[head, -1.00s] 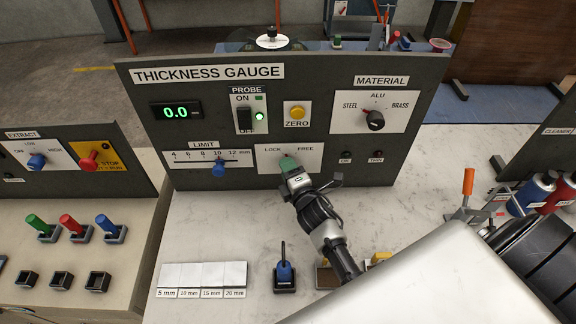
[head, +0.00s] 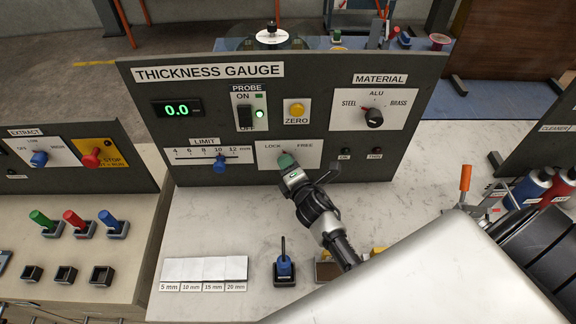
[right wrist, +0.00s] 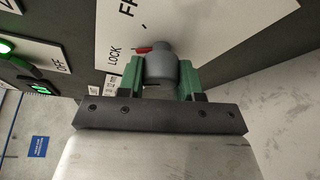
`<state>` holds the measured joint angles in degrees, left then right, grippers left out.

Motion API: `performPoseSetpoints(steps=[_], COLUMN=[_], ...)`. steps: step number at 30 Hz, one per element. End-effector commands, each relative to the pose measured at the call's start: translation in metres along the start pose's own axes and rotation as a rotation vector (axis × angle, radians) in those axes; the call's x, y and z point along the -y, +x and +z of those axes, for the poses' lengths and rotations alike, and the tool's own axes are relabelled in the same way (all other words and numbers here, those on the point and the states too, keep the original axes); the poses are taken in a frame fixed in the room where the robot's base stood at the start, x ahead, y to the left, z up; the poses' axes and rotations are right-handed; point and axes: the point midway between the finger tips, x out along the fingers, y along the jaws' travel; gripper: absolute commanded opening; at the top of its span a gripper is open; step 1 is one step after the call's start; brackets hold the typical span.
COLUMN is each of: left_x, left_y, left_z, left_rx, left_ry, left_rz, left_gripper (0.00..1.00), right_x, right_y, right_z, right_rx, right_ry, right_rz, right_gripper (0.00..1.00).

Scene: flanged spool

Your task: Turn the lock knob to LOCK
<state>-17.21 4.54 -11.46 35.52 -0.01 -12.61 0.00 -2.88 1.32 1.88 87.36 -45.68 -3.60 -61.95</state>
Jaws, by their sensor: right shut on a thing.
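The lock knob (right wrist: 160,62) is a grey round knob with a red pointer, under the words LOCK and FREE on a white plate (head: 309,157) of the thickness gauge panel. In the right wrist view its pointer is directed left, toward the LOCK side; whether it is exactly on LOCK I cannot tell. My right gripper (right wrist: 160,80) has its green fingers on both sides of the knob, shut on it. In the head view the right gripper (head: 287,162) hides the knob. My left gripper is not in view.
The limit slider (head: 219,163) is left of the plate, and the material knob (head: 374,117) is up to the right. A blue-handled tool (head: 284,267) stands in a holder on the worktop below. White thickness samples (head: 204,269) lie to its left.

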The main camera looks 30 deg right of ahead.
Motion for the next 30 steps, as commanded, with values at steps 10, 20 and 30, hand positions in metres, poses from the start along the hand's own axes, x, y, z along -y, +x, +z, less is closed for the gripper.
performPoseSetpoints(steps=[10,20,30], left_x=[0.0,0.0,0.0], left_y=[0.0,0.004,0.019], left_z=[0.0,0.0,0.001], left_rx=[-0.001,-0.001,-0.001], left_ry=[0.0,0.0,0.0], left_rz=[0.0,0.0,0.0], left_gripper=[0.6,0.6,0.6], right_x=[-0.001,0.002,0.002], right_y=[0.001,-0.02,-0.084], right_z=[0.001,0.001,0.001], right_rx=[0.002,0.001,0.001], right_ry=[-0.002,-0.003,-0.002], right_rz=[0.003,0.002,0.001], right_gripper=[0.6,0.6,0.6])
